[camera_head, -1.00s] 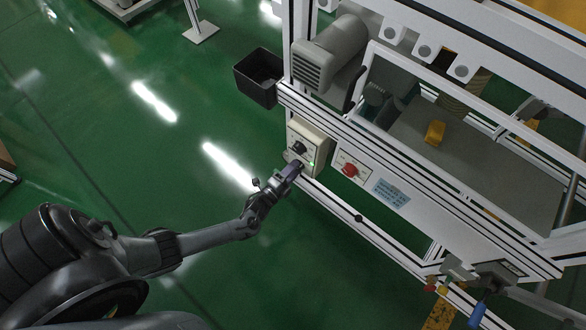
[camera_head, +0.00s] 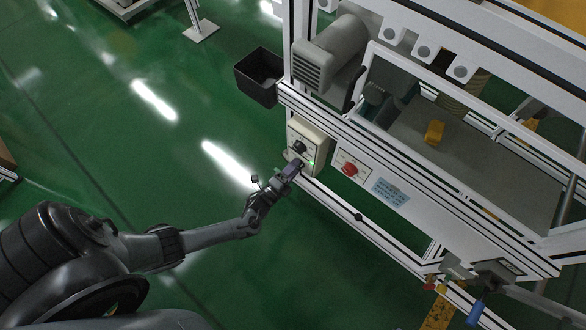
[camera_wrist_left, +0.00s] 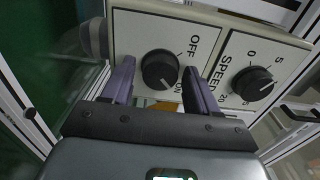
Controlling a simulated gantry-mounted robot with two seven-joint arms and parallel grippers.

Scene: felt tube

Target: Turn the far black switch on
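A beige control box (camera_head: 317,140) is mounted on the white frame, with a black knob (camera_head: 299,147) showing on its face in the head view. In the left wrist view a black rotary switch (camera_wrist_left: 160,69) sits between OFF and ON labels. A second black knob (camera_wrist_left: 252,83), marked SPEED, is to its right. My left gripper (camera_head: 294,167) is at the box's lower face. In the wrist view its two purple fingers (camera_wrist_left: 157,75) are apart, one on each side of the OFF/ON switch. Contact with the switch cannot be told. My right gripper is not in view.
A red knob (camera_head: 349,169) on a white plate and a blue-white label (camera_head: 390,192) are right of the box. A black bin (camera_head: 258,77) hangs at the upper left. White frame rails run close beside the gripper. Green floor (camera_head: 120,150) is open to the left.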

